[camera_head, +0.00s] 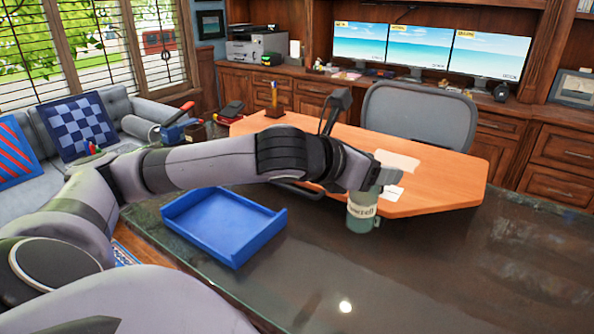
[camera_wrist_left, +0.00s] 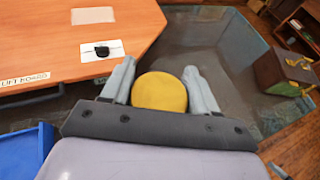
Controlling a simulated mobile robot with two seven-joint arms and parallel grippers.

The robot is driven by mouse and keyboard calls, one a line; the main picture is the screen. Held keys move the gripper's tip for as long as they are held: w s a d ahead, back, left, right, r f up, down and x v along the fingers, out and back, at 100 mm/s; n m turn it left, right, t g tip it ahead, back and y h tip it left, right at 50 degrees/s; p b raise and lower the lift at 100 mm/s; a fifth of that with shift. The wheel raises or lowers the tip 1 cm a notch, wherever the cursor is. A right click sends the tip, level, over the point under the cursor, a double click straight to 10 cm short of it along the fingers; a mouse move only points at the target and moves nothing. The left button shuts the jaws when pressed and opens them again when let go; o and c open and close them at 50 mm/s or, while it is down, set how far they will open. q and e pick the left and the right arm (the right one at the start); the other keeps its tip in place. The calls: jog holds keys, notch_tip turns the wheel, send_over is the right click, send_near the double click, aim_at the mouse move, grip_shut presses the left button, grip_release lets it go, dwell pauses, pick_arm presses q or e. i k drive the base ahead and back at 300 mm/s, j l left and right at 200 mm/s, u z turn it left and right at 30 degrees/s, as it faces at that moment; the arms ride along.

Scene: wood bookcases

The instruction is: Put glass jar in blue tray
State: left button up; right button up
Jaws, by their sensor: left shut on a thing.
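The glass jar (camera_head: 361,213) is greenish with a pale label and stands upright in the head view, right of centre. In the left wrist view its round yellow top (camera_wrist_left: 160,92) sits between the two fingers. My left gripper (camera_head: 377,187) is shut on the jar from above; it also shows in the wrist view (camera_wrist_left: 159,68). I cannot tell whether the jar's base touches the dark table. The blue tray (camera_head: 222,225) lies empty on the table, left of the jar; part of it shows in the wrist view (camera_wrist_left: 26,150). My right gripper is not in view.
The dark glossy table (camera_head: 440,275) is clear to the right and front of the jar. An orange wooden board (camera_head: 440,180) lies behind the jar, with papers (camera_head: 397,161) on it. A grey chair (camera_head: 420,118) stands behind, before a desk with monitors.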

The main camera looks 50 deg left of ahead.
aim_at(217, 218)
jog(key=k+j+z, duration=0.1)
jog(key=j, duration=0.3)
jog(key=k+j, duration=0.1)
jog(key=j, duration=0.25)
jog(key=k+j+z, duration=0.15)
jog(key=j, duration=0.25)
jog(key=j+z, duration=0.1)
jog(key=j, duration=0.3)
jog(key=k+j, duration=0.2)
jog(key=j, duration=0.15)
jog(key=k+j+z, duration=0.15)
jog(key=j, duration=0.2)
jog(key=k+j+z, duration=0.1)
jog(key=j, duration=0.25)
